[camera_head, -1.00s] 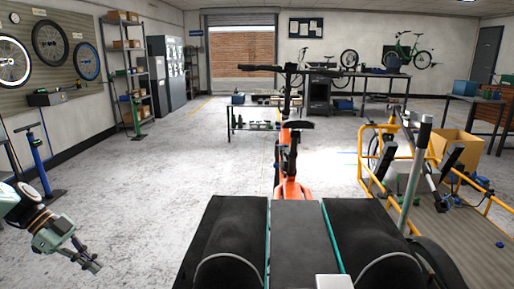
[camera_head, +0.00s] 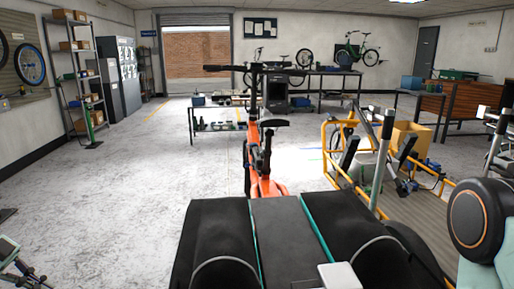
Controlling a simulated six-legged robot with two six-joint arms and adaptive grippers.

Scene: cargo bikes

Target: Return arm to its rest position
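My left gripper (camera_head: 28,280) shows at the bottom left corner, small and partly cut off by the frame edge. Its dark fingers point down and right over the bare floor, and nothing is visible in them. How far apart the fingers are is too small to tell. A round black joint of my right arm (camera_head: 479,219) with an orange ring shows at the right edge. I do not see the fingers of my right gripper.
An orange cargo bike (camera_head: 265,187) stands straight ahead beyond my body. A yellow-framed cargo bike (camera_head: 333,177) with a wooden deck (camera_head: 410,208) is close on the right. A low metal bench (camera_head: 212,126) stands behind the orange bike. The floor on the left (camera_head: 130,190) is clear.

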